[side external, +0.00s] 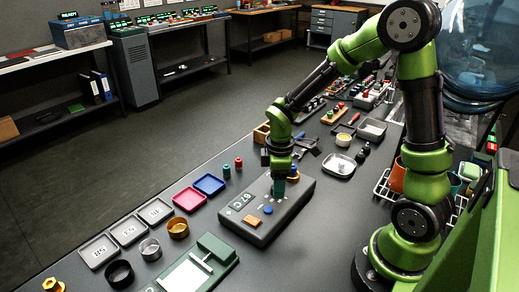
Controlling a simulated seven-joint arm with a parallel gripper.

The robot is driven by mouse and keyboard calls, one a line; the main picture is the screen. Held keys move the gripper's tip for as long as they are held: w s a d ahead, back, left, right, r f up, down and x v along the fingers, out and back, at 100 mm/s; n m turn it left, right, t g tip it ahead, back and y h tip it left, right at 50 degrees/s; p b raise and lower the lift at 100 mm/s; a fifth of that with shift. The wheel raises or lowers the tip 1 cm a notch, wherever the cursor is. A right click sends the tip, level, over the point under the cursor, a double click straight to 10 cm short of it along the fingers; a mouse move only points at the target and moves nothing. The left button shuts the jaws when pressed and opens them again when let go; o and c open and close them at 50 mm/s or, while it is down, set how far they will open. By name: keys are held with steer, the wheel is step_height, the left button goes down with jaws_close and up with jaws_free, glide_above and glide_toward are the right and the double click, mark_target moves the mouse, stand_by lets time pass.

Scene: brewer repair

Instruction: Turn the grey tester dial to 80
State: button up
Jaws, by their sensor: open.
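The tester is a dark grey box (264,231) on the bench in the middle of the side external view. Its top has a small lit display (241,199) that seems to read about 67, an orange block-like button (250,221) and a blue round button (268,210). My gripper (279,194) points straight down at the tester's far part, its fingertips low over or at the top face. Its jaws are open. The grey dial is not clearly visible; the fingers seem to cover it. I cannot tell whether they touch it.
Left of the tester lie a pink tray (189,200), a blue tray (209,184) and several grey numbered trays. Metal rings and a green-and-white device (198,270) are nearer. Small parts crowd the bench beyond.

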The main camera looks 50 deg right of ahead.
steer(key=shift+f, duration=0.6)
steer(key=c, duration=1)
